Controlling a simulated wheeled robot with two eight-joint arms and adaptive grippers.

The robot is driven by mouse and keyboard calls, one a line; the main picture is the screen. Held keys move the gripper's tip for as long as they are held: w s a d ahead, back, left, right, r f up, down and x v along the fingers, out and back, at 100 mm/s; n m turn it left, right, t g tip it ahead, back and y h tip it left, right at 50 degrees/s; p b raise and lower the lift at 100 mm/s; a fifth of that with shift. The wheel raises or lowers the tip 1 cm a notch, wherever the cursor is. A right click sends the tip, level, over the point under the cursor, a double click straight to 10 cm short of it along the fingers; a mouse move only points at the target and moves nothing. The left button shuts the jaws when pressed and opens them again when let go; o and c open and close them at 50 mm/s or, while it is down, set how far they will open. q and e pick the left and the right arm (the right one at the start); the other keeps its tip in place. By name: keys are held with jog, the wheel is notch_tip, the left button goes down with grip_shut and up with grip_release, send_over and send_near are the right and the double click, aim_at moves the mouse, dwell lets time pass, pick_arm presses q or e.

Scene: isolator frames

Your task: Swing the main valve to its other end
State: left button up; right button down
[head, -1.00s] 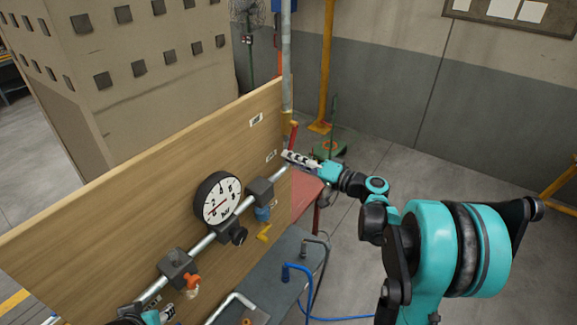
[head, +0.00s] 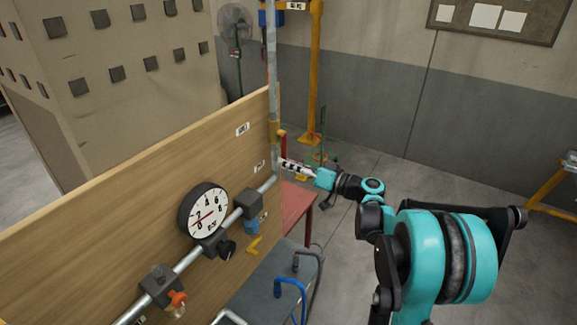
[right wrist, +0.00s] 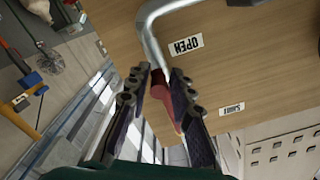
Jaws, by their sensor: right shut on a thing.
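The main valve's red handle (right wrist: 160,92) lies between the fingers of my right gripper (right wrist: 160,80) in the right wrist view. The gripper is shut on it. In the head view my right gripper (head: 283,164) is at the right end of the wooden board (head: 120,215), by the upright pipe (head: 272,70). A red bar (head: 284,145) stands just above it there; the grip itself is too small to make out. In the right wrist view an upside-down OPEN label (right wrist: 186,46) and a second label (right wrist: 232,109), seemingly SHUT, are on the board. My left gripper is out of view.
A round gauge (head: 204,208) and the sloping pipe (head: 188,258) run along the board. A blue valve part (head: 251,227), a yellow lever (head: 255,244) and an orange knob (head: 177,298) stick out below. A grey surface with a blue hooked tube (head: 288,282) lies in front.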

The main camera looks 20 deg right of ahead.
jog(key=shift+w+d+r, duration=0.15)
jog(key=shift+d+r, duration=0.1)
jog(key=c, duration=1.5)
grip_release()
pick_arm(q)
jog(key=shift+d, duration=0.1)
pick_arm(e)
jog(key=shift+f, duration=0.1)
jog(key=v, duration=1.2)
jog(key=shift+f, duration=0.1)
